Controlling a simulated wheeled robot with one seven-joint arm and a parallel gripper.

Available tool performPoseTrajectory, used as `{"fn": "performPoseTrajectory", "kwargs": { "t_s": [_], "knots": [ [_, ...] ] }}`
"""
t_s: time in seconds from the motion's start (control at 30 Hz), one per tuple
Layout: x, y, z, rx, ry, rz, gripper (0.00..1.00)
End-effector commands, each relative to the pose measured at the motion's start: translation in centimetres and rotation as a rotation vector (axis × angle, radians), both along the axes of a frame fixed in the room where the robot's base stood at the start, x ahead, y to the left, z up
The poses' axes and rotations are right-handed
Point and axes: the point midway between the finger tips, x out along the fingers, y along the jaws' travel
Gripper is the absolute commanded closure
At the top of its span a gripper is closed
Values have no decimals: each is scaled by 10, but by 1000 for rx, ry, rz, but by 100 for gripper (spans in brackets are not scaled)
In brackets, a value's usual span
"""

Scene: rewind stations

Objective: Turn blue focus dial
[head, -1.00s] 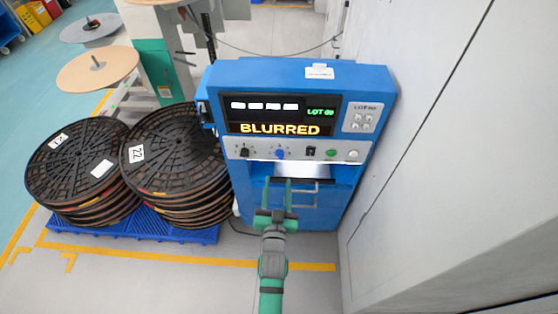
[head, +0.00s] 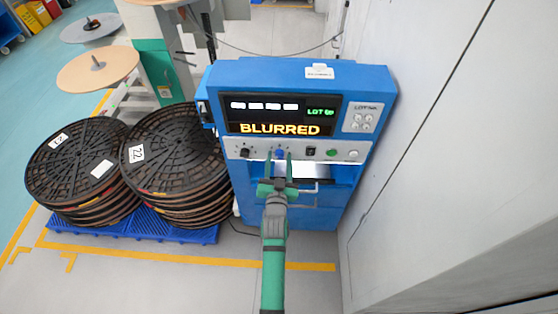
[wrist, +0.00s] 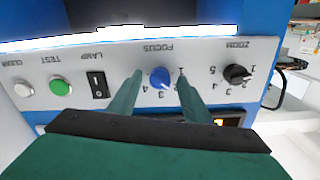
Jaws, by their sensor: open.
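The blue focus dial (head: 280,153) sits on the pale control strip of the blue machine (head: 222,85), whose screen (head: 280,128) reads BLURRED. In the wrist view the blue dial (wrist: 159,78) shows upside down, with numbers around it and the word FOCUS. My gripper (head: 278,156) is in front of the strip with its fingers apart. In the wrist view its two green fingers (wrist: 157,92) reach up on either side of the blue dial, with gaps between them and the dial. Whether the tips touch the panel cannot be told.
The black zoom dial (wrist: 237,74) is beside the focus dial. The black lamp switch (wrist: 97,85), green test button (wrist: 61,86) and white clear button (wrist: 22,90) lie on its other side. Stacked reels (head: 172,155) stand left of the machine; a grey wall (head: 450,150) is close right.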

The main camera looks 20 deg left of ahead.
Motion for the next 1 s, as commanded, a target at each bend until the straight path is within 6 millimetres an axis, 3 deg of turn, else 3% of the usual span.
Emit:
{"fn": "performPoseTrajectory", "kwargs": {
  "t_s": [0.2, 0.4, 0.73, 1.0],
  "knots": [
    [0, 0, 0, 0, 0, 0, 55],
    [0, 0, 0, 0, 0, 0, 95],
    [0, 1, 0, -34, -10, 2, 95],
    [-1, 2, 0, -188, -55, 3, 95]
  ]
}}
